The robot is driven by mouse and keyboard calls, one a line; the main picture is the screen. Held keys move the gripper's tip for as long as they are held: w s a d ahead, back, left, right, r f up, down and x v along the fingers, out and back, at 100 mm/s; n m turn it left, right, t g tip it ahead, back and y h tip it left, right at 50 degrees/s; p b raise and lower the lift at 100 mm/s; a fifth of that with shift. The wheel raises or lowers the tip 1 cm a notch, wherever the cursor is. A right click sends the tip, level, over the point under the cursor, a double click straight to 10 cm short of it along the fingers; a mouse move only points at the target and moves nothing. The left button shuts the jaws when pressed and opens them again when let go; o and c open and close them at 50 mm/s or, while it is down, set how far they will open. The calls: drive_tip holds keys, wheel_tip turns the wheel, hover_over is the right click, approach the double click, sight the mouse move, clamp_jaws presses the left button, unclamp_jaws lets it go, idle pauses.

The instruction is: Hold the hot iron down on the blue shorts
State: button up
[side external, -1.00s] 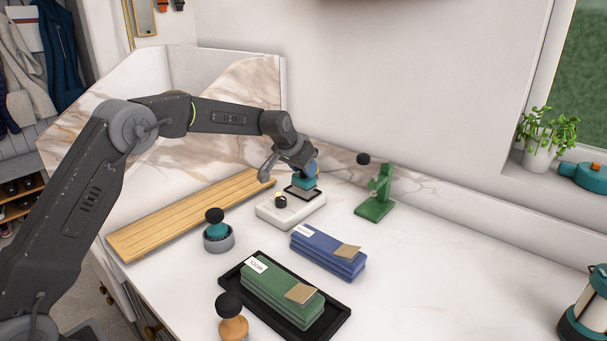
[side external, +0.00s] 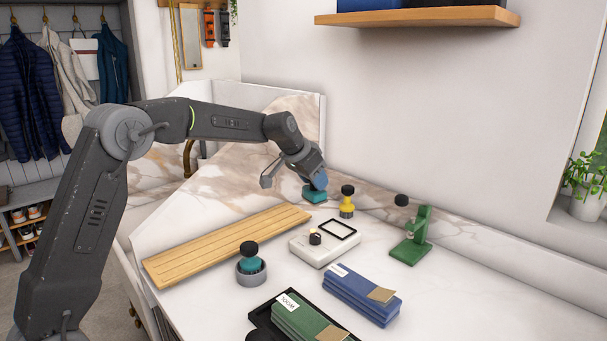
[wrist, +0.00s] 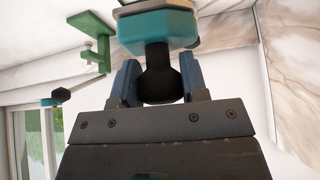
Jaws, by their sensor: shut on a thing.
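The iron, a teal block (side external: 314,195) on a black knob, is in my gripper (side external: 317,181). In the wrist view the jaws (wrist: 160,78) are shut on the knob (wrist: 160,88), and the teal body (wrist: 158,32) shows beyond it. The iron is off the white heating base (side external: 322,248), up behind it; the base's black-framed square is empty. The blue shorts (side external: 355,290) are a folded blue stack with a white label and a tan patch, lying on the white bench in front of the base, well apart from the iron.
A folded green stack (side external: 300,318) lies on a black tray (side external: 262,312) at the front. A teal-topped, black-knobbed tool (side external: 250,264), a wooden slatted board (side external: 228,243), a yellow black-knobbed tool (side external: 347,206) and a green press (side external: 411,243) stand around the base. A wall runs behind.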

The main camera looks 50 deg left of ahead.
drive_tip(key=shift+s+d+f+m+g+h, duration=0.15)
drive_tip(key=shift+s+d+f+m+h, duration=0.6)
drive_tip(key=shift+d, duration=3.75)
drive_tip(key=shift+s+d+f+m+g+h, duration=0.1)
drive_tip(key=shift+s+d+f+m, duration=1.25)
drive_tip(key=shift+d, duration=3.15)
drive_tip(key=shift+s+d+f+m+g+h, duration=0.15)
drive_tip(key=shift+s+d+f+m+h, duration=0.3)
drive_tip(key=shift+s+d+f, duration=2.65)
drive_tip(key=shift+w+d+r, duration=0.2)
drive_tip(key=shift+w+d, duration=0.5)
drive_tip(key=shift+w+d+r, duration=0.2)
drive_tip(key=shift+w+d, duration=0.45)
drive_tip(key=shift+d, duration=0.05)
